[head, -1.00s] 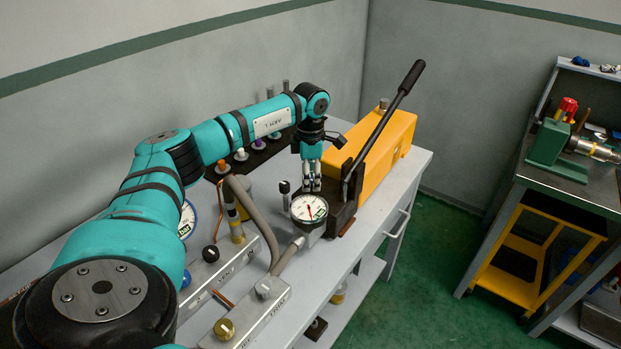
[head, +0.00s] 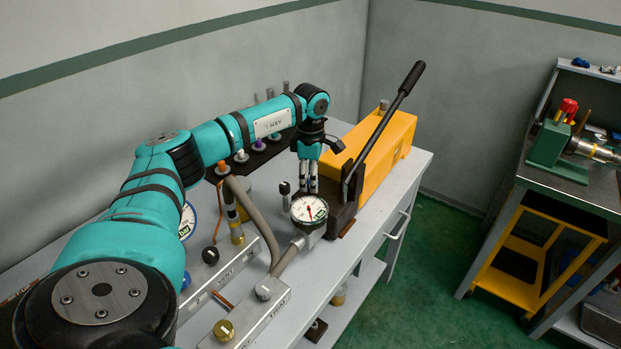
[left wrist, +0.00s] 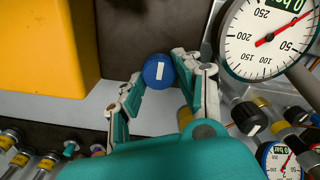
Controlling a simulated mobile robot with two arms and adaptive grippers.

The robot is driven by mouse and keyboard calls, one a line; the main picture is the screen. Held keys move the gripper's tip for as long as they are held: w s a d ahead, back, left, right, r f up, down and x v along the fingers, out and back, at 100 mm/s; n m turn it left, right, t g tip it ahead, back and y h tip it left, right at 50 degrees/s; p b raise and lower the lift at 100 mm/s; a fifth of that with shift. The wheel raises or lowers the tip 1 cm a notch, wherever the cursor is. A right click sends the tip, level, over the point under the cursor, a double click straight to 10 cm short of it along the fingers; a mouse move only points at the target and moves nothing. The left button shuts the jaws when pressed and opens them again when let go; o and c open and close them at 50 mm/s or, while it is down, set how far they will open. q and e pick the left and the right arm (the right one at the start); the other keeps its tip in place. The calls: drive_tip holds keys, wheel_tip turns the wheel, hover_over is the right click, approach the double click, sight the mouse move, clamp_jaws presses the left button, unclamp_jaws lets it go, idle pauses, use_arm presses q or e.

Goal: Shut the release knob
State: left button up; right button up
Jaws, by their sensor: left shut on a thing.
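The release knob (left wrist: 158,70) is a blue round cap with a white mark, seen end-on in the left wrist view. My left gripper (left wrist: 157,73) is shut on it, with one finger against each side. In the head view my left gripper (head: 308,190) points down between the pressure gauge (head: 309,209) and the dark block at the front of the yellow pump (head: 392,135). The knob is hidden there by the fingers and the gauge. My right gripper is not in view.
The pump's long black-gripped lever (head: 390,122) rises close to the right of my left wrist. A grey hose (head: 248,212) and valve blocks (head: 262,310) lie nearer on the bench. A workbench with a green vise (head: 548,145) stands apart at right.

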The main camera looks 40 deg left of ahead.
use_arm(q)
drive_tip(key=o, duration=1.1)
drive_tip(key=shift+o, duration=0.2)
drive_tip(key=shift+r, duration=0.1)
wheel_tip(320, 180, up, 12)
